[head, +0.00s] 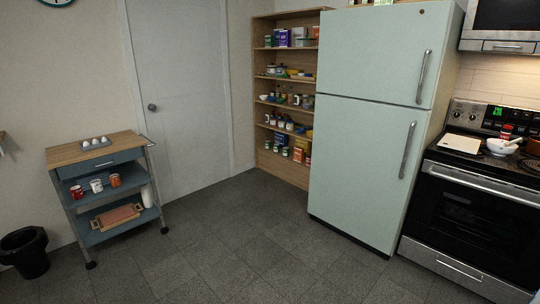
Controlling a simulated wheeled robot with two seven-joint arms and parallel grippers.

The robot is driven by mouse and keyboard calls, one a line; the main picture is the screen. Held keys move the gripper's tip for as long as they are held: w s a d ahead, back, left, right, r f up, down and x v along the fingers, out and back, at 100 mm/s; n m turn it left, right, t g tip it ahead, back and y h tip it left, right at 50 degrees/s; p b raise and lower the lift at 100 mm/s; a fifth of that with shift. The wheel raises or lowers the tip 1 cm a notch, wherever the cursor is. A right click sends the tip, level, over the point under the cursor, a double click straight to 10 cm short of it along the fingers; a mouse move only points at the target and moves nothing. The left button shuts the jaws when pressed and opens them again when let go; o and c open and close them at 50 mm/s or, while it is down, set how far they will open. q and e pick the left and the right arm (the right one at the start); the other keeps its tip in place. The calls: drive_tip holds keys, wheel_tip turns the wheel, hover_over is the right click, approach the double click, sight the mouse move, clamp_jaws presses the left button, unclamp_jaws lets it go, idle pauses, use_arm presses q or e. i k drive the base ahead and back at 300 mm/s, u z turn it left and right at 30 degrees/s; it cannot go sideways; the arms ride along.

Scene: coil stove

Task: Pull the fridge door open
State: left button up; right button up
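The fridge (355,155) is pale mint green and stands right of centre in the head view. It has an upper door (375,55) and a taller lower door (355,175), and both look shut. The upper door has a vertical metal handle (424,77) near its right edge. The lower door has a similar handle (408,150), also near its right edge. Neither of my grippers is in view.
A black coil stove (475,215) stands right of the fridge. A wooden shelf (262,100) with groceries is on its left. A kitchen cart (97,152) and a black bin (24,252) stand at the left. The grey tiled floor (240,250) before the fridge is clear.

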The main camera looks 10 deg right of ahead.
sight(366, 154)
drive_tip(key=z, duration=0.05)
drive_tip(key=i, duration=1.7)
drive_tip(key=z, duration=0.8)
drive_tip(key=i, duration=0.85)
drive_tip(key=z, duration=1.55)
drive_tip(key=i, duration=0.75)
drive_tip(key=z, duration=0.6)
